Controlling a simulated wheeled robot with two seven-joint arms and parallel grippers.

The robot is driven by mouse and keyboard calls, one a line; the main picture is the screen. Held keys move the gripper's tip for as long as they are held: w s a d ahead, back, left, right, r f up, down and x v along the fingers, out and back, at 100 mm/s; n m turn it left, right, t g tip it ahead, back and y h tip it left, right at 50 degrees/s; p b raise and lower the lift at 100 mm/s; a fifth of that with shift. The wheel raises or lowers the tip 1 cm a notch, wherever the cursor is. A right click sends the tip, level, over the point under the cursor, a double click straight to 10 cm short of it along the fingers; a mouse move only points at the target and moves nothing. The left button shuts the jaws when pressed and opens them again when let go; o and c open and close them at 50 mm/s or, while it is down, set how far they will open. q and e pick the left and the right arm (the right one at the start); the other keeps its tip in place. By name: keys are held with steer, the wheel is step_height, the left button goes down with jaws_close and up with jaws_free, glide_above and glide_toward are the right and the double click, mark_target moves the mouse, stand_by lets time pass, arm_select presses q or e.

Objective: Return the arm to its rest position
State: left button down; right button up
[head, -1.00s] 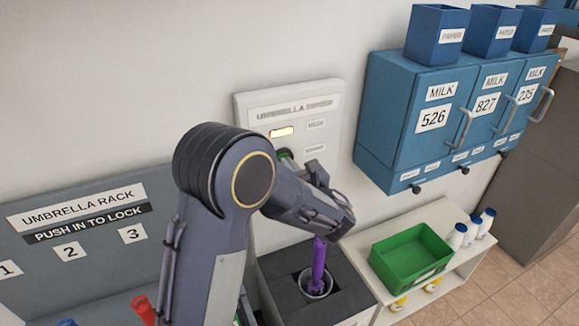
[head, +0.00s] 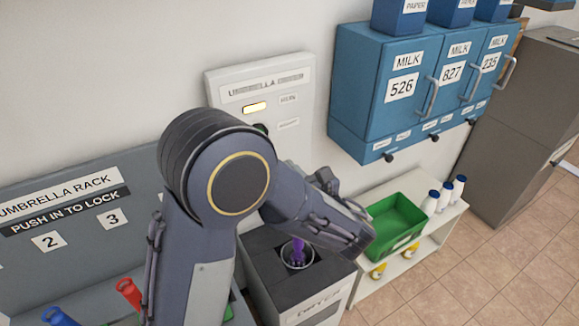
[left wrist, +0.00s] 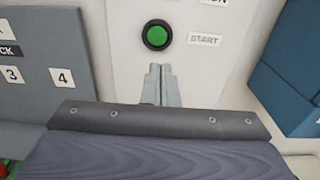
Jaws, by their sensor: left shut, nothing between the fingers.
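My left arm (head: 205,215) is raised and bent across the middle of the head view, its forearm (head: 315,215) reaching right, in front of the dryer. In the left wrist view my left gripper (left wrist: 158,72) is shut and empty. Its fingertips appear just below the green button (left wrist: 157,36) on the white panel; contact cannot be told. In the head view the fingers cannot be made out clearly. A purple umbrella (head: 298,252) stands in the round hole of the grey dryer box (head: 265,270), partly hidden by my forearm. My right gripper is not in view.
The white panel (head: 230,78) has a lit yellow lamp (head: 255,107). The grey umbrella rack (head: 135,170) is at left, with red (head: 128,290) and blue (head: 58,316) handles. Blue milk lockers (head: 372,85) hang at right, above a shelf with a green crate (head: 412,245) and bottles (head: 444,196).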

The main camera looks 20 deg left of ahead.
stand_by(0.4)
arm_select(q)
steer(key=s+a+f+n+g+h+p, duration=0.2)
steer(key=s+a+n+g+h+p, duration=0.3)
steer(key=s+a+n+g, duration=0.75)
steer(key=s+d+r+n+t+h+p, duration=0.1)
steer(key=s+d+r+n+t+h, duration=0.2)
steer(key=s+d+n+h, duration=0.2)
steer(key=s+d+r+n+t+h+p, duration=0.1)
steer(key=s+d+r+n+t+h, duration=0.2)
steer(key=s+n+h, duration=0.4)
steer(key=s+d+n, duration=0.1)
steer(key=n, duration=0.2)
steer(key=shift+s+d+p, duration=0.3)
steer(key=shift+d+p, duration=0.1)
steer(key=shift+n+t, duration=0.25)
stand_by(1.4)
